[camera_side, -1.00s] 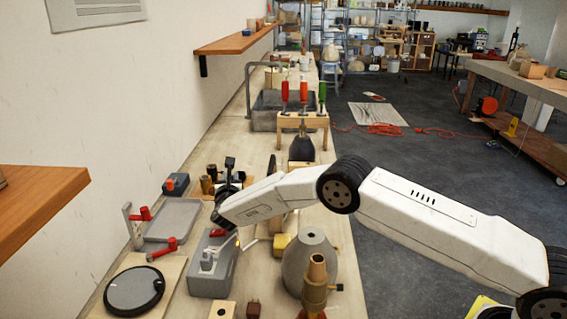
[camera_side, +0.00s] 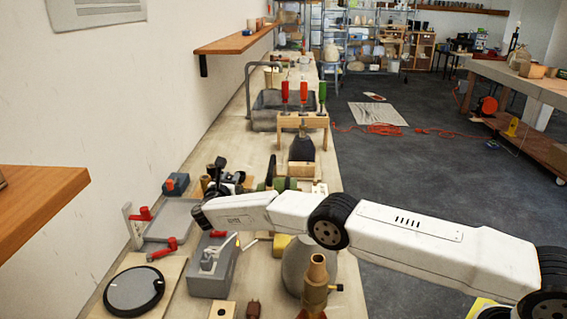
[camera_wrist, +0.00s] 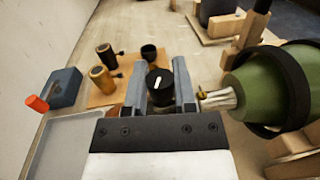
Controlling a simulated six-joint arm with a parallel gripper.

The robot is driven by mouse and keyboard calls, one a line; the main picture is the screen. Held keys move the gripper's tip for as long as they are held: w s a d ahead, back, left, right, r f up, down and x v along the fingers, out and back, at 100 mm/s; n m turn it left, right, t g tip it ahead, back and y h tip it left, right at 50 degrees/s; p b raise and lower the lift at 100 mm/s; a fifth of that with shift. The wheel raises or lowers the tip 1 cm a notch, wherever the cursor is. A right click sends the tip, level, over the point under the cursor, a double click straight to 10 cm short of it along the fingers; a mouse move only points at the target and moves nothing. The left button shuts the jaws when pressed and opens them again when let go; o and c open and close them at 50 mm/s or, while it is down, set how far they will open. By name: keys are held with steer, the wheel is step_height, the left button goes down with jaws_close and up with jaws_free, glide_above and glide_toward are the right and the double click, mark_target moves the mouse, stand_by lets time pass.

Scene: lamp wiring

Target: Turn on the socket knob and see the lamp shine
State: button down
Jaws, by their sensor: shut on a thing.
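A round black knob with a white mark (camera_wrist: 156,84) sits between the jaws of my gripper (camera_wrist: 160,80) in the wrist view. The gripper is shut on the knob, one finger on each side. A green lamp shade (camera_wrist: 265,88) with a dark band lies just right of the jaws, its narrow pale end toward them. I see no clear glow from it. In the side view the gripper is small and dark beside the wall, and my arm hides part of the work. A bit of the green shade (camera_side: 280,184) shows behind the arm; the knob cannot be made out there.
Two brass-and-black cylinders (camera_wrist: 103,78) and a black cup (camera_wrist: 149,53) stand on a wooden board beyond the jaws. A blue-grey box with a red knob (camera_wrist: 63,88) and a grey tray (camera_wrist: 75,140) lie left. Wooden stands (camera_wrist: 240,30) crowd the right.

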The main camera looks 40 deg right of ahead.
steer(key=shift+c, duration=2.1)
jaws_free()
steer(key=shift+s+a, duration=0.15)
steer(key=v, duration=0.7)
steer(key=shift+s+a, duration=0.15)
steer(key=shift+a, duration=0.1)
